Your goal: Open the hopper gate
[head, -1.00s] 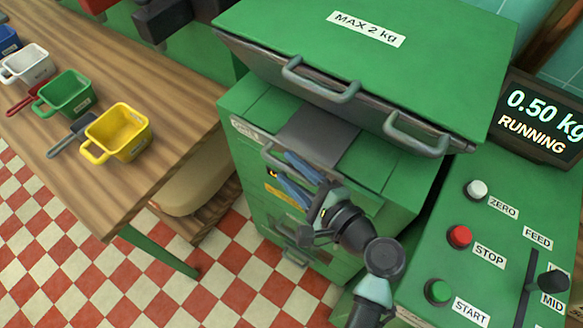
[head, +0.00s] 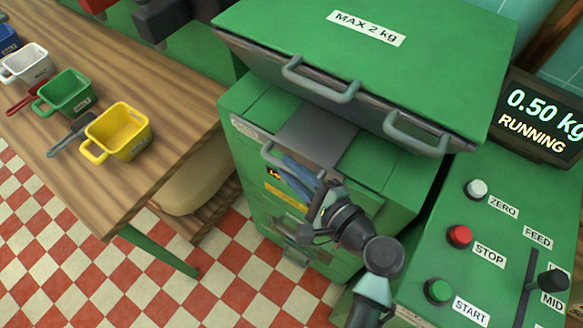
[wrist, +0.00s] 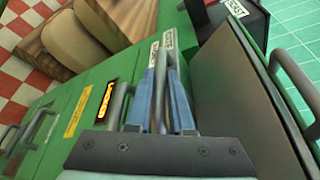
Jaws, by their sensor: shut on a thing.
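The hopper (head: 440,60) is a green box with a lid marked MAX 2 kg. Below the lid, a flat grey gate plate (head: 315,138) lies on the green machine body. A grey bar handle (head: 268,153) sticks out at the plate's front edge. My gripper (head: 287,166) reaches in from the lower right with its blue fingers shut on this handle. In the wrist view the fingers (wrist: 163,85) lie close together with a grey bar between them. The fingers and wrist hide part of the handle.
Two grey lid handles (head: 320,80) overhang just above my gripper. A control panel (head: 410,275) with buttons and a FEED lever (head: 552,281) stands at right, below a display (head: 540,115) reading 0.50 kg RUNNING. A wooden table (head: 165,85) with coloured scoops is at left.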

